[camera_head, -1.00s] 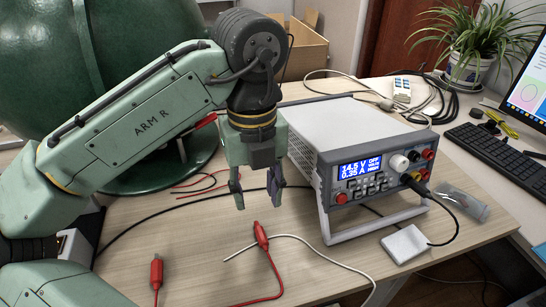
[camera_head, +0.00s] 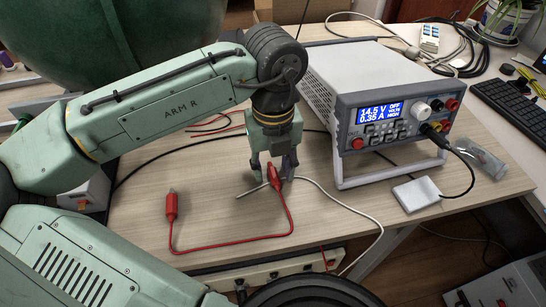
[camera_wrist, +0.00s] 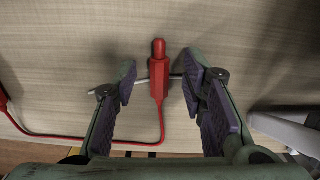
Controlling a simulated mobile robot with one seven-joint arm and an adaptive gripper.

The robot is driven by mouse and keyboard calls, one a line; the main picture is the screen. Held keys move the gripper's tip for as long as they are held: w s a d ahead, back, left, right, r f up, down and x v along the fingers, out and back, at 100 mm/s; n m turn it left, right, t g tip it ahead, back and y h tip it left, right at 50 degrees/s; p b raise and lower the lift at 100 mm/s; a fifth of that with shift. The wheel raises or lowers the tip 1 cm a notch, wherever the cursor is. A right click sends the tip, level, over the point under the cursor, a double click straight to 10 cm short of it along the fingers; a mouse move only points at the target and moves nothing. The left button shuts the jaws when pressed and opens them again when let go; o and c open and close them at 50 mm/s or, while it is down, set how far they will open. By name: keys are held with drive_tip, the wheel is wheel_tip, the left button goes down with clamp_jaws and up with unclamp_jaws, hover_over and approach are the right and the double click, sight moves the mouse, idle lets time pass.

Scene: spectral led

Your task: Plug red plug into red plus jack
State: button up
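The red plug (camera_head: 273,177) lies on the wooden table on a red lead. It also shows in the wrist view (camera_wrist: 157,82), between my two fingers with a gap on each side. My gripper (camera_head: 275,170) is open and points down over this plug; its fingers also show in the wrist view (camera_wrist: 161,75). A second red plug end (camera_head: 171,206) of the same lead lies to the left. The power supply (camera_head: 378,115) stands to the right. Red jacks (camera_head: 452,104) sit at the right of its front panel; their plus markings are too small to read.
A black plug (camera_head: 431,131) with a black lead sits in the supply's front, and its lead runs to a white block (camera_head: 416,194). A white cable (camera_head: 350,208) passes by the red plug. The table's front edge is close to the red lead.

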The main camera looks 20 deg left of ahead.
sight(273, 172)
drive_tip(key=shift+c, duration=0.3)
clamp_jaws()
drive_tip(key=shift+o, duration=0.3)
unclamp_jaws()
idle(0.4)
wheel_tip(273, 172, up, 12)
idle(0.7)
